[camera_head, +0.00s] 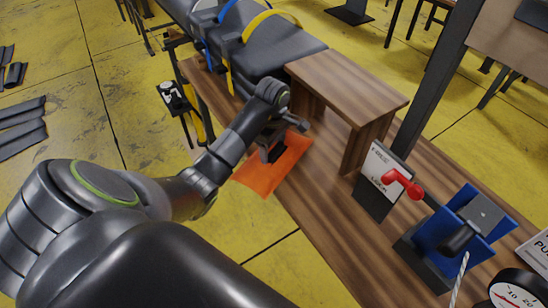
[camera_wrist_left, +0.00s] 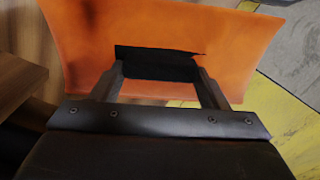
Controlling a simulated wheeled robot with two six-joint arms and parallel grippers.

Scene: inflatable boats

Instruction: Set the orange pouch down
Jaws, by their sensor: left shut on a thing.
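The orange pouch (camera_head: 263,180) is at the left edge of the wooden bench top in the head view, partly past that edge. It fills the upper part of the left wrist view (camera_wrist_left: 215,37), with a black patch (camera_wrist_left: 160,65) on its face. My left gripper (camera_head: 272,150) is shut on the pouch at the black patch; its two fingers (camera_wrist_left: 162,75) show there in the left wrist view. I cannot tell whether the pouch touches the bench. My right gripper is not in view.
A raised wooden shelf (camera_head: 345,88) stands on the bench (camera_head: 325,225) just right of the pouch. A grey inflatable (camera_head: 265,45) lies at the far end. Bare bench lies in front of the shelf.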

